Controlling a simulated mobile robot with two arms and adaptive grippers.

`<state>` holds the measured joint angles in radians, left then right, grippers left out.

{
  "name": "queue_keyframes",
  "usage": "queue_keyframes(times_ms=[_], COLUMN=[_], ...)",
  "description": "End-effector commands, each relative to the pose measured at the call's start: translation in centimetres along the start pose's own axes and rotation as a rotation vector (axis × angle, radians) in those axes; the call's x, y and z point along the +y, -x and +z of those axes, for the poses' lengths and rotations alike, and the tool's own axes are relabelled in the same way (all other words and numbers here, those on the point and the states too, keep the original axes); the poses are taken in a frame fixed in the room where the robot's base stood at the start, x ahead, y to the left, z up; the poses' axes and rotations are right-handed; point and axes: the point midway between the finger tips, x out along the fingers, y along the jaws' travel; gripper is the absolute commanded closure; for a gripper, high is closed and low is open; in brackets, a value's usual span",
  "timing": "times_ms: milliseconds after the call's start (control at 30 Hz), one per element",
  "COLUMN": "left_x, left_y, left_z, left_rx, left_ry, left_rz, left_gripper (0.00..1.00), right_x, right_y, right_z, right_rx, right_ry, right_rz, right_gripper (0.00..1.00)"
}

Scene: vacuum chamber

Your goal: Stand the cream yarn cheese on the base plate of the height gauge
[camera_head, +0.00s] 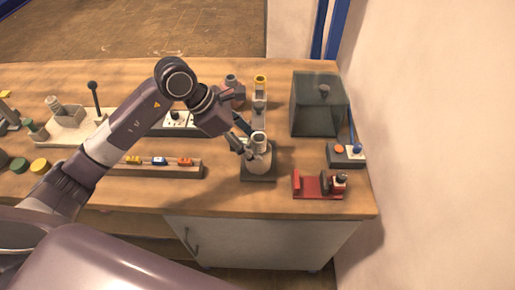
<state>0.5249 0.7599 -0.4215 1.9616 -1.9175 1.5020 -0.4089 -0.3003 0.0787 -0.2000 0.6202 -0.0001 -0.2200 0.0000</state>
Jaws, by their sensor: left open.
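A cream, roughly cylindrical piece (259,162), which looks like the yarn cheese, stands upright on a dark square plate (262,178) near the front of the bench. A pale ring shows at its top. The plate looks like the height gauge's base plate, though the picture is too small to be sure. My left gripper (246,143) is open, its fingers pointing down at the upper left side of the cream piece. I cannot tell whether they touch it. My right gripper is not in view.
A dark translucent box (318,105) stands at the back right. A red fixture (318,186) sits right of the plate, near the front edge. A tray with small coloured blocks (185,171) lies to the left. A grey and yellow upright (260,98) stands behind.

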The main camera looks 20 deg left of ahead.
Motion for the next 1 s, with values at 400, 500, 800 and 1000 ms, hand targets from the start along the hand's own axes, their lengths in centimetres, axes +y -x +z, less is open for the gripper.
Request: queue_keyframes(times_ms=[400,500,800,1000], left_x=[0.1,0.0,0.0,0.0], left_y=[7.5,8.1,8.3,8.3], left_z=[0.0,0.0,0.0,0.0], left_rx=[0.0,0.001,0.0,0.0], left_ry=[0.0,0.0,0.0,0.001], left_rz=[0.003,0.002,0.0,0.0], left_gripper=[0.42,0.42,0.42,0.42], right_x=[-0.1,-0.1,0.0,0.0], right_y=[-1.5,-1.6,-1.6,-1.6], right_z=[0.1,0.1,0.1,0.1], right_rx=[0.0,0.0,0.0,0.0], right_ry=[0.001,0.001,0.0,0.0], right_rz=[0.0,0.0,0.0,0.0], right_gripper=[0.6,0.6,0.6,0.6])
